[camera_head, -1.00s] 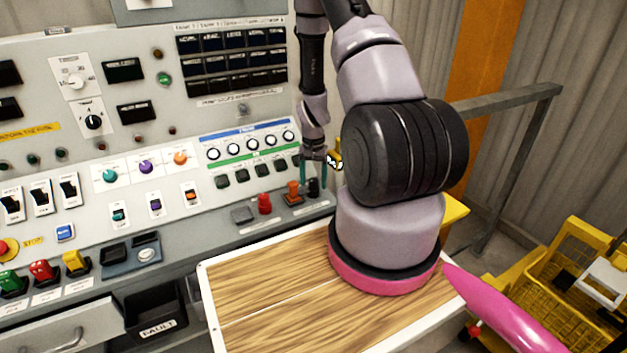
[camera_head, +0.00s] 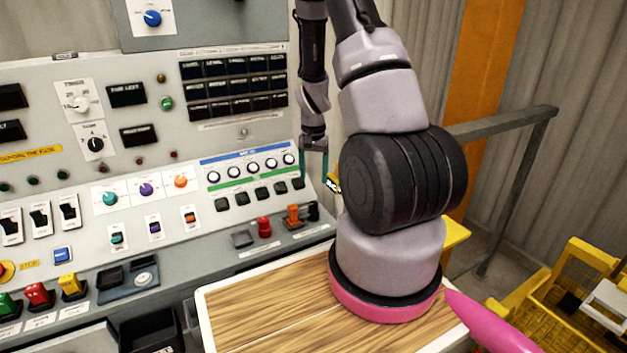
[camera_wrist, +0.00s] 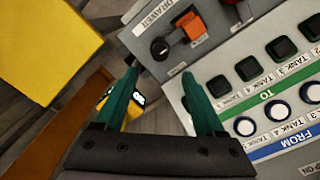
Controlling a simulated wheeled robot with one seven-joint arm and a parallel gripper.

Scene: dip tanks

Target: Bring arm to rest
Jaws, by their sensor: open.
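My gripper (camera_head: 314,165) is open and empty in the head view, raised in front of the right end of the control panel (camera_head: 232,128). Its two green fingers show apart in the wrist view (camera_wrist: 162,90), with nothing between them. An orange lever switch (camera_head: 293,215) and a black knob (camera_head: 312,211) sit on the console ledge below the gripper. In the wrist view the orange switch (camera_wrist: 190,27) and black knob (camera_wrist: 160,48) lie ahead of the fingertips, apart from them. My arm stands on a wooden-topped surface.
Round white buttons (camera_head: 251,170) and black buttons (camera_head: 248,196) line the panel beside the gripper. A red button (camera_head: 264,227) stands on the ledge. A grey railing (camera_head: 505,125) and a yellow basket cart (camera_head: 575,290) are at the right. A yellow block (camera_wrist: 45,45) fills the wrist view's upper left.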

